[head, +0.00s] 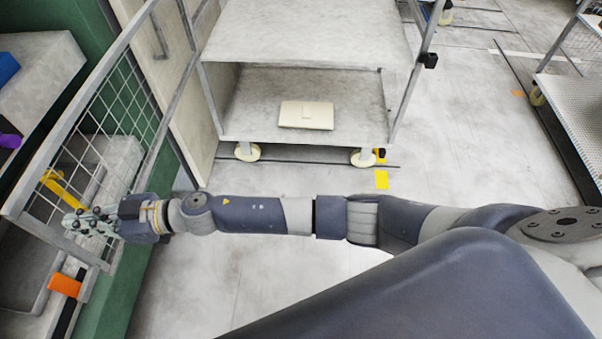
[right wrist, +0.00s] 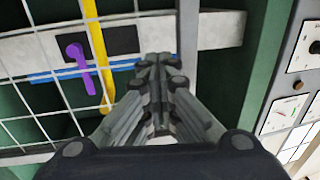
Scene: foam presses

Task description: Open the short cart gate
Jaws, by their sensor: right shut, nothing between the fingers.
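A wire-mesh gate in a grey metal frame (head: 88,88) stands at the left of the head view, in front of a green machine. I cannot tell for sure that it is the short cart gate. My right gripper (head: 78,222) is at its lower end, shut and empty. In the right wrist view the closed fingers (right wrist: 158,62) point at the mesh, just left of a grey upright bar (right wrist: 188,40); I cannot tell whether they touch it. A yellow bar (right wrist: 95,30) and a purple lever (right wrist: 80,66) show to their left. My left gripper is not in view.
A grey two-shelf cart (head: 255,95) on casters stands at the top middle, with a cream block (head: 306,115) on its lower shelf. An orange piece (head: 64,285) sits below the gripper. Another cart (head: 580,120) is at the right. The floor between the carts is clear.

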